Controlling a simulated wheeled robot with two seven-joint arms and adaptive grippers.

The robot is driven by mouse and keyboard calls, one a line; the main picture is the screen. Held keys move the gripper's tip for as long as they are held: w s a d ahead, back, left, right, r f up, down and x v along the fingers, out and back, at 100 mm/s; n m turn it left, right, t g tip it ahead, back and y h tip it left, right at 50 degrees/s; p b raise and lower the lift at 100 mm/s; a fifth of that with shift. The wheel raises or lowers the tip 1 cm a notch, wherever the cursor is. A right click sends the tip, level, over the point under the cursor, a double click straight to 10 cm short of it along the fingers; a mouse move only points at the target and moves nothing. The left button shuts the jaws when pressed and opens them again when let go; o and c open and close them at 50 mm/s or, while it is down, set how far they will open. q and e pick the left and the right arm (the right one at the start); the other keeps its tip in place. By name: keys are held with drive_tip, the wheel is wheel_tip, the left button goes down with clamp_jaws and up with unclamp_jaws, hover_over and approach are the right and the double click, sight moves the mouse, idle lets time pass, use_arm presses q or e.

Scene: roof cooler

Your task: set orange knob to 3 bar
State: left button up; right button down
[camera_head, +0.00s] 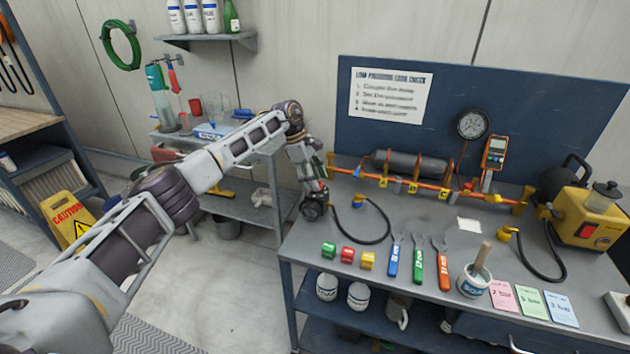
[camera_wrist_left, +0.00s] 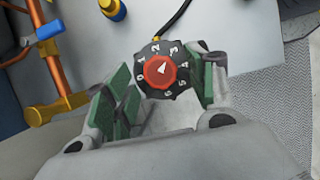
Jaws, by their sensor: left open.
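The knob (camera_wrist_left: 161,70) shows as red-orange in the left wrist view, on a black round dial (camera_wrist_left: 178,79) numbered 0 to 6. Its white pointer is tilted to the upper right, roughly between 2 and 3; the exact setting is hard to read. My left gripper (camera_wrist_left: 163,76) is open, with its green-padded fingers on either side of the dial; contact cannot be told. In the head view my left gripper (camera_head: 313,192) is at the bench's left edge and the knob is not clearly visible there. My right gripper is not in view.
The bench (camera_head: 420,215) holds an orange pipe manifold (camera_head: 437,190), a pressure gauge (camera_head: 472,124), and an orange-handled tool (camera_head: 443,262) beside others. A yellow pump (camera_head: 588,215) stands at right.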

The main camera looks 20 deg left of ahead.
use_arm(q)
drive_tip(key=v, duration=1.1)
drive_tip(key=shift+a, duration=0.1)
idle(0.4)
